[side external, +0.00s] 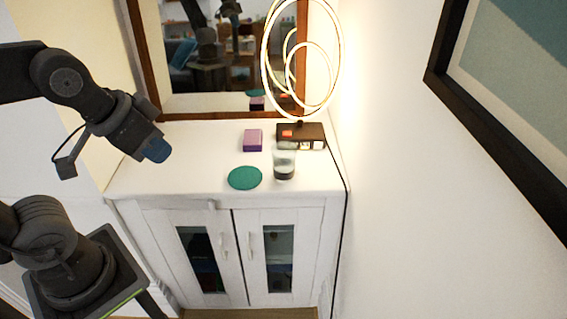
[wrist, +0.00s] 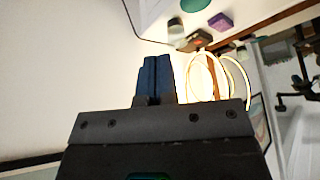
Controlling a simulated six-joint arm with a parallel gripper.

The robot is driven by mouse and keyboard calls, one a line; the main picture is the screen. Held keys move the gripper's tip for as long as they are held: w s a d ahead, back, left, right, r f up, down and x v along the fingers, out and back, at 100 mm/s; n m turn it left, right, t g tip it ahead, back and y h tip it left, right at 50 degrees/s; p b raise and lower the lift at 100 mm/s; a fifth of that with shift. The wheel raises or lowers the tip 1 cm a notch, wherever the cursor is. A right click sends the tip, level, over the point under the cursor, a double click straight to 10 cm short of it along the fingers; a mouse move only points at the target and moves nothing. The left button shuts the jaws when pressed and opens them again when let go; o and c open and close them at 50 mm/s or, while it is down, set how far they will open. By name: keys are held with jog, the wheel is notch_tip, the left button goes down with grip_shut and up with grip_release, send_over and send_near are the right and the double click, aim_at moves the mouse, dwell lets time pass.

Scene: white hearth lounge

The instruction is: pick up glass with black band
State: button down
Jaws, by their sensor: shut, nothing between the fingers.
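The clear glass with a black band near its bottom (side external: 284,166) stands upright on the white cabinet top (side external: 205,180), in front of the lamp base. It also shows small near the top of the wrist view (wrist: 177,30). My gripper (side external: 155,151) is above the left part of the cabinet, well to the left of the glass and apart from it. In the wrist view, its blue fingers (wrist: 155,65) are together with nothing between them.
A green disc (side external: 244,178) lies left of the glass, and a purple box (side external: 253,140) lies behind it. A ring lamp with a dark base (side external: 314,131) stands behind the glass. A framed mirror (side external: 200,103) is at the back. The cabinet's left part looks clear.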

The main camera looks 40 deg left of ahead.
jog(key=c, duration=1.8)
grip_release()
jog(key=shift+c, duration=0.2)
jog(key=o, duration=1.8)
jog(key=shift+o, duration=0.2)
jog(key=n+g+y, duration=0.2)
jog(key=n, duration=0.3)
send_over(285, 153)
jog(key=s+d, duration=0.2)
jog(key=s, duration=0.2)
notch_tip(285, 153, down, 16)
jog(key=f, duration=0.1)
jog(key=shift+t, duration=0.3)
jog(key=shift+w+x, duration=0.2)
jog(key=shift+x, duration=2.4)
